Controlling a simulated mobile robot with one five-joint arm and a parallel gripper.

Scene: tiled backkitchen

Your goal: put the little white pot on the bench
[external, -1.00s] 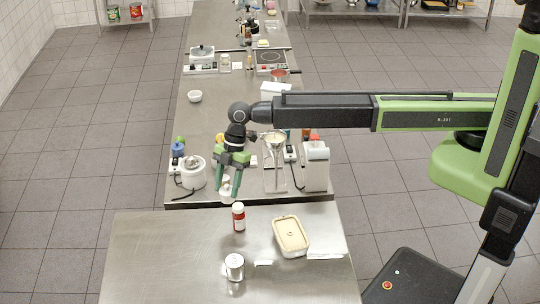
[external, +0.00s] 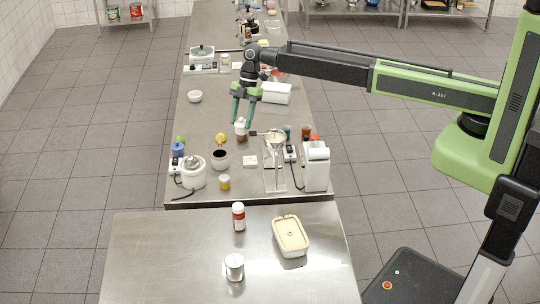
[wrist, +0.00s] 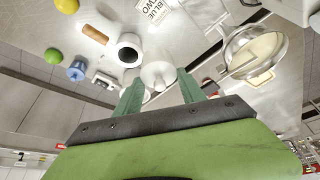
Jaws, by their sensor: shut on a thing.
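My gripper (external: 241,119) hangs with its fingers pointing down above the long steel bench (external: 205,130). It is shut on a small white thing, apparently the little white pot (external: 241,122), held at the fingertips. In the wrist view, the round white pot (wrist: 157,74) shows between the two green fingers (wrist: 161,80). A brownish part shows just below it in the external view; I cannot tell whether it belongs to the pot or to something behind. Whether the pot touches the bench is unclear.
A pot with a dark inside (external: 220,159), a yellow tin (external: 224,183) and a funnel stand (external: 275,158) stand nearby. A white bowl (external: 195,96) is at the left. The nearer table holds a red-and-white bottle (external: 238,217), a cream-lidded box (external: 291,236) and a white tin (external: 234,267).

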